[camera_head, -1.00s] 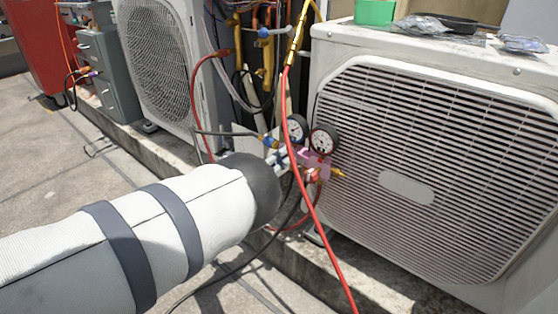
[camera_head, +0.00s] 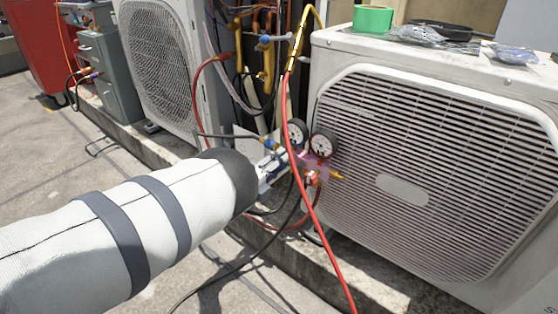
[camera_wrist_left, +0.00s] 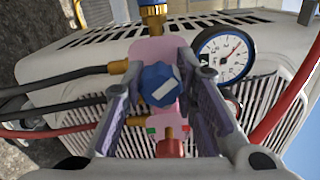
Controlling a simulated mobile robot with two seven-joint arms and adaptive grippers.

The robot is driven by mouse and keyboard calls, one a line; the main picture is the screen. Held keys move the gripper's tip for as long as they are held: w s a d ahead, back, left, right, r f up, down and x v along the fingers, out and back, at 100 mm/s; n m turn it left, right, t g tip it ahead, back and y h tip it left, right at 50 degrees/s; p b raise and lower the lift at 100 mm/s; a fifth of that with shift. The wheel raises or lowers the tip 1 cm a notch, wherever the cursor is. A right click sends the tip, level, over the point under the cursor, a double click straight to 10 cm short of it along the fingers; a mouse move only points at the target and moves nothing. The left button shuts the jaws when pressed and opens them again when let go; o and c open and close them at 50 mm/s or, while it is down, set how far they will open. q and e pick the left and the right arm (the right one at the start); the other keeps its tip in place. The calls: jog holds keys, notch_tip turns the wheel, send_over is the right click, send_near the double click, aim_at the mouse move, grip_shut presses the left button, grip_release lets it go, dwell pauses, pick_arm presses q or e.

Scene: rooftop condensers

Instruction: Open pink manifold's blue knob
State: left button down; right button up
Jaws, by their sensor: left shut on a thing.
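The pink manifold (camera_head: 314,163) hangs in front of the right condenser, with two round gauges (camera_head: 323,144) above it. In the left wrist view its pink body (camera_wrist_left: 146,50) fills the middle, and the blue knob (camera_wrist_left: 158,84) faces the camera. My left gripper (camera_wrist_left: 163,100) has its two fingers on either side of the blue knob, shut on it. In the head view my left gripper (camera_head: 272,168) reaches the manifold's left side, and my arm and the gripper partly hide the knob. My right gripper is not in view.
A red hose (camera_head: 293,130) runs down across the manifold's front. Dark hoses (camera_head: 240,262) trail over the concrete ledge. The right condenser (camera_head: 440,170) stands close behind; green tape (camera_head: 373,19) and bags lie on top. A left condenser (camera_head: 160,65) and grey cabinet (camera_head: 108,78) stand further back.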

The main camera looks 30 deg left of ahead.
pick_arm(q)
jog(key=n, duration=0.3)
jog(key=shift+n+p, duration=0.4)
jog(key=n, duration=0.3)
jog(key=shift+n+p, duration=0.3)
jog(key=n, duration=0.3)
jog(key=shift+n, duration=0.3)
jog(key=n, duration=0.3)
jog(key=shift+n+p, duration=0.3)
jog(key=shift+p, duration=0.1)
jog(key=n, duration=1.1)
jog(key=shift+n, duration=0.4)
